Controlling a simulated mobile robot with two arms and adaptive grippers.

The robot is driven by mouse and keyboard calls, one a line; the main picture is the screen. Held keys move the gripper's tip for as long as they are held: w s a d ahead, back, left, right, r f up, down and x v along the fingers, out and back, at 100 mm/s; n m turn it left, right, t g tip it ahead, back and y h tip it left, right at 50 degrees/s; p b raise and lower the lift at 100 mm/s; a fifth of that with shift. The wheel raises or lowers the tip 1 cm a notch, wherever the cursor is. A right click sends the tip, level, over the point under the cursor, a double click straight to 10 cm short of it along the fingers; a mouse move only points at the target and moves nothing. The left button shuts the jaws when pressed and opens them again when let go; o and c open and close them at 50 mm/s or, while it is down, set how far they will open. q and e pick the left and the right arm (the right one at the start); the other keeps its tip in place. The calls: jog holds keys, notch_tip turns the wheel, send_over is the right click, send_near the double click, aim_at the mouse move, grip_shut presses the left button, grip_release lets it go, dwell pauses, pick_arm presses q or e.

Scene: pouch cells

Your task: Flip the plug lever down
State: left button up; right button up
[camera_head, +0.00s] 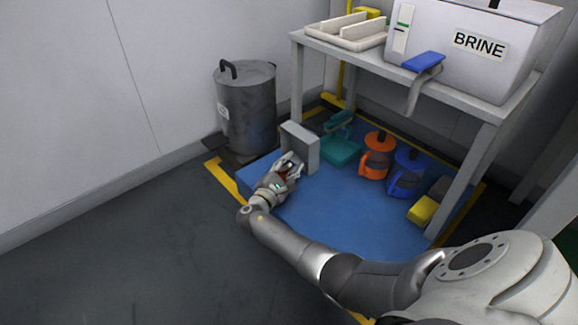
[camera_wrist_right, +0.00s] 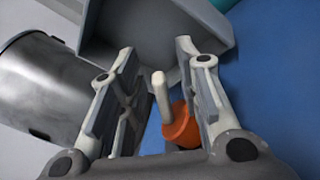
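A pale upright lever (camera_wrist_right: 161,97) with a rounded orange base (camera_wrist_right: 182,128) shows in the right wrist view; it looks like the plug lever. It stands between the two fingers of my right gripper (camera_wrist_right: 155,58), nearer the right one. The fingers are apart with clear gaps, and I cannot tell whether one touches the orange base. In the head view my right gripper (camera_head: 290,164) is low over the blue mat, in front of a grey open box (camera_head: 300,148); it mostly hides the lever there. My left gripper is out of view.
The blue mat (camera_head: 365,215) also holds a teal item (camera_head: 341,150), an orange jug (camera_head: 376,158), a blue jug (camera_head: 405,178) and a yellow block (camera_head: 423,211). A metal bin (camera_head: 246,110) stands left. A table (camera_head: 440,88) carries the BRINE tank (camera_head: 455,45).

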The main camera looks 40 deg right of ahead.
jog(key=shift+a, duration=0.1)
jog(key=v, duration=0.7)
jog(key=shift+s+a, duration=0.15)
